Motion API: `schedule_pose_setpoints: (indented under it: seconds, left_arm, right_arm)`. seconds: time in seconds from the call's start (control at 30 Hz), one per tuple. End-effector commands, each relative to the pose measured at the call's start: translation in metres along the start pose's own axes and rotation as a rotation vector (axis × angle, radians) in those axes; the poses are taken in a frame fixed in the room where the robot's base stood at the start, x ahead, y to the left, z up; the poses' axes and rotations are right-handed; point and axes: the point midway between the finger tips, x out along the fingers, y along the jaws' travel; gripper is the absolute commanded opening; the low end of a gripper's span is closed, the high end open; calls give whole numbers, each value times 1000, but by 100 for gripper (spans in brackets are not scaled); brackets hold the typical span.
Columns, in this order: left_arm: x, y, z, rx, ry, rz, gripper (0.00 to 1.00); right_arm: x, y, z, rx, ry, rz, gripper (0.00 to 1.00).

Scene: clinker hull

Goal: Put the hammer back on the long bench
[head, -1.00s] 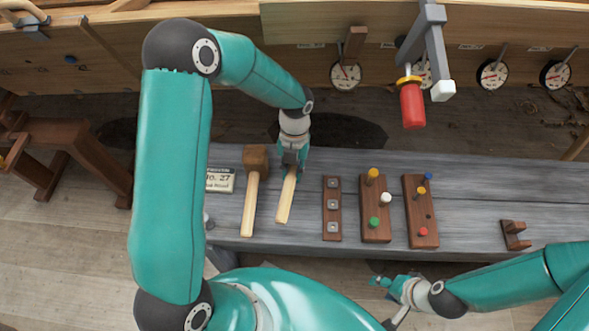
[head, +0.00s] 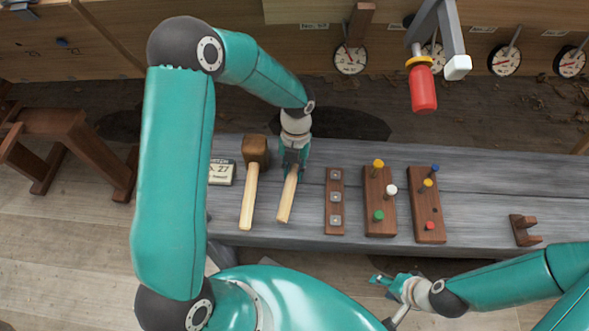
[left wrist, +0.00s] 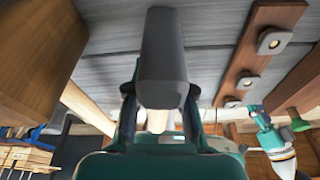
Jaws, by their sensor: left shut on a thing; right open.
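The hammer's pale wooden handle (head: 288,198) shows over the long bench (head: 470,200) in the head view. My left gripper (head: 292,170) is shut on the hammer. In the left wrist view the hammer's dark grey head (left wrist: 163,60) is close in front of the fingers, over the grey planks. I cannot tell whether the hammer touches the bench. My right gripper (head: 384,281) is open, in front of the bench's near edge.
A mallet (head: 255,152) lies just left of the hammer, beside a calendar block (head: 222,173). A metal-studded strip (head: 335,195) and peg boards (head: 378,222) (head: 427,212) lie to the right. The bench's right part is mostly clear.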

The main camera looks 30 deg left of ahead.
Motion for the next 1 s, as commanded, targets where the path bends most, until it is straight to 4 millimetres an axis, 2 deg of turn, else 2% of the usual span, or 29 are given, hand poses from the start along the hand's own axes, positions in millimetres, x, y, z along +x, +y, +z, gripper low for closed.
schedule_pose_setpoints:
  seconds: [0.33,0.37,0.53,0.83,1.0]
  left_arm:
    - [6,0,2,0,-1,0,0]
    - [6,0,2,0,-1,0,24]
    - [6,0,2,0,-1,0,52]
    - [6,0,1,1,1,1,52]
    - [-6,-1,-1,1,0,0,52]
  right_arm:
    - [4,1,0,0,0,0,50]
    - [4,1,0,0,0,0,50]
    - [3,1,0,0,0,0,50]
    - [3,1,0,0,0,0,50]
    - [-8,-3,0,0,0,0,50]
